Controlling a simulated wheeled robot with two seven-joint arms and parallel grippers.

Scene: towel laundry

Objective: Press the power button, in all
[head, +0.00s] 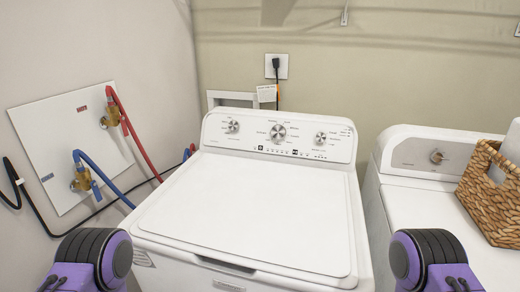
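A white top-load washer (250,212) stands in front of me with its lid down. Its sloped control panel (255,122) at the back carries a left knob (233,126), a larger middle knob (278,133) and a right knob (320,138). A row of small dark marks or buttons (294,152) runs below the knobs; they are too small for me to tell which is the power button. Parts of my two arms, purple and black, show at the bottom left and bottom right. Neither gripper is in view.
A second white machine (420,205) with one knob (437,156) stands at the right, with a wicker basket (492,192) on it. Red (133,130) and blue (103,176) hoses run from a wall plate (60,140) at the left. The washer lid is clear.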

